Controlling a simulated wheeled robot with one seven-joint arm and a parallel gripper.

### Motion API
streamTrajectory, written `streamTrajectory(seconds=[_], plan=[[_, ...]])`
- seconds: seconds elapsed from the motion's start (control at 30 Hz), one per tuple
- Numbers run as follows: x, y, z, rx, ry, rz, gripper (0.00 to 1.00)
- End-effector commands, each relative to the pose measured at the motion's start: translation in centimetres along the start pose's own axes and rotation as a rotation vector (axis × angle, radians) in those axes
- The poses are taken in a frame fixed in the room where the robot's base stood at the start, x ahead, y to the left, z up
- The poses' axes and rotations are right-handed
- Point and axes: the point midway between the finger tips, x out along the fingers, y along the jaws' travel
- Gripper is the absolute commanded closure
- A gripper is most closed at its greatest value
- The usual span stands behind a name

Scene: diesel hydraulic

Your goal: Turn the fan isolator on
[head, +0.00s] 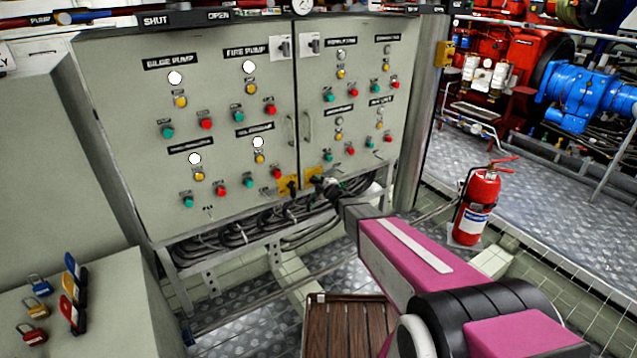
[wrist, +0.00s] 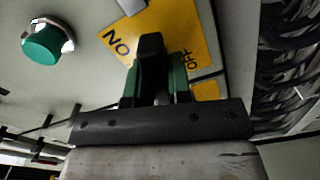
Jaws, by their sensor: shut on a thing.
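A yellow isolator plate with a black handle (wrist: 151,44) fills the top of the wrist view. ON and OFF lettering shows on the plate (wrist: 183,22), turned in the picture. My gripper (wrist: 160,82), with green inner pads, is shut on this handle, and the fingers hide much of it. In the head view my gripper (head: 322,183) is at the right-hand of two yellow plates (head: 314,173) low on the grey cabinet. The left-hand isolator (head: 289,184) also has a black handle and stands free. I cannot read which is labelled fan, nor exactly where the held handle points.
A green button (wrist: 43,45) is near the plate in the wrist view. Black cable bundles (head: 250,233) hang below the cabinet (head: 225,140). Cabinet door handles (head: 307,127) are just above. A fire extinguisher (head: 476,207) stands right; padlocks (head: 38,285) are lower left.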

Motion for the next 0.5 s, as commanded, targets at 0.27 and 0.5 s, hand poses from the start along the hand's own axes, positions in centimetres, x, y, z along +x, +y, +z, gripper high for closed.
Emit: streamTrajectory(seconds=[0.27, 0.5], plan=[[0.0, -0.06, 0.03, 0.263, -0.001, -0.001, 1.0], [0.0, -0.07, 0.03, 0.492, -0.001, -0.001, 1.0]])
